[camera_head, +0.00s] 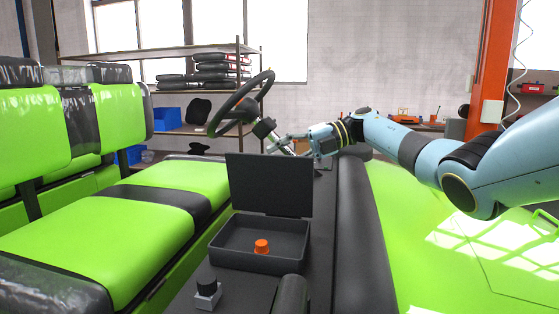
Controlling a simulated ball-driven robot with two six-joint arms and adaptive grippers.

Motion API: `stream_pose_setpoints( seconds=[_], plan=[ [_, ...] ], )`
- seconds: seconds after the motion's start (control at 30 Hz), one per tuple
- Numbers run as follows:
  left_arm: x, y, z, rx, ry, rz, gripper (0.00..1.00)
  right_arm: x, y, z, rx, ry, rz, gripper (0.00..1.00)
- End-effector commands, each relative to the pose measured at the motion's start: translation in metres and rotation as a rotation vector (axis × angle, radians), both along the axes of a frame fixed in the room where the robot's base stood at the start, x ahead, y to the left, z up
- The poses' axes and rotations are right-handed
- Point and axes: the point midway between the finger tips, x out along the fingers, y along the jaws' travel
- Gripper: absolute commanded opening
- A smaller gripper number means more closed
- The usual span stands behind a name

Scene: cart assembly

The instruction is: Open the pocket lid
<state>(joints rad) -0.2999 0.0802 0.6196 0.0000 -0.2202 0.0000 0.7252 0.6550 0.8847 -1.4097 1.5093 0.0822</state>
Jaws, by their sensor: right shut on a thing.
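The dark grey pocket (262,262) sits on the console between the green seat and the right-hand body panel. Its flat lid (268,184) stands raised, nearly upright, at the far edge, so the box is open. My right gripper (281,145) is beyond and above the lid, by the steering column. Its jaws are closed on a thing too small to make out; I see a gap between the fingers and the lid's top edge. My left gripper is not in view.
The steering wheel (241,104) and its column (268,132) are close to the right gripper. A black knob on a grey block (207,292) stands before the pocket. A dark padded ridge (358,220) runs along the pocket's right. Shelves stand behind.

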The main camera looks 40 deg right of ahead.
Motion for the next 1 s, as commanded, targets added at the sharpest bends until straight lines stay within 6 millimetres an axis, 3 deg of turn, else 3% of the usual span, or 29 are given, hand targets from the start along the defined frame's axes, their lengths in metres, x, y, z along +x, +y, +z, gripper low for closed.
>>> stream_pose_setpoints(
  seconds=[0.27, 0.3, 0.47, 0.77, 1.0],
  plan=[
    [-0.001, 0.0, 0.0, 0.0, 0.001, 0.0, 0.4, 0.0, -0.001, -0.001, -0.001, 0.002, -0.002, 0.0],
    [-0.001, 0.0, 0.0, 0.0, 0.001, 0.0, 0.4, 0.0, -0.001, -0.001, -0.001, 0.002, -0.003, 0.29],
    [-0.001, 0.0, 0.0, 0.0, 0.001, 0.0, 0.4, 0.0, 0.0, -0.001, -0.001, 0.001, -0.001, 0.49],
    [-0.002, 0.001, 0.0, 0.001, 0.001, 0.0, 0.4, -0.001, -0.002, 0.0, -0.001, 0.0, -0.001, 0.49],
    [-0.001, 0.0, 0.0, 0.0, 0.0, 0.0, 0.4, -0.018, -0.034, 0.011, -0.003, 0.001, -0.004, 0.49]
  ],
)
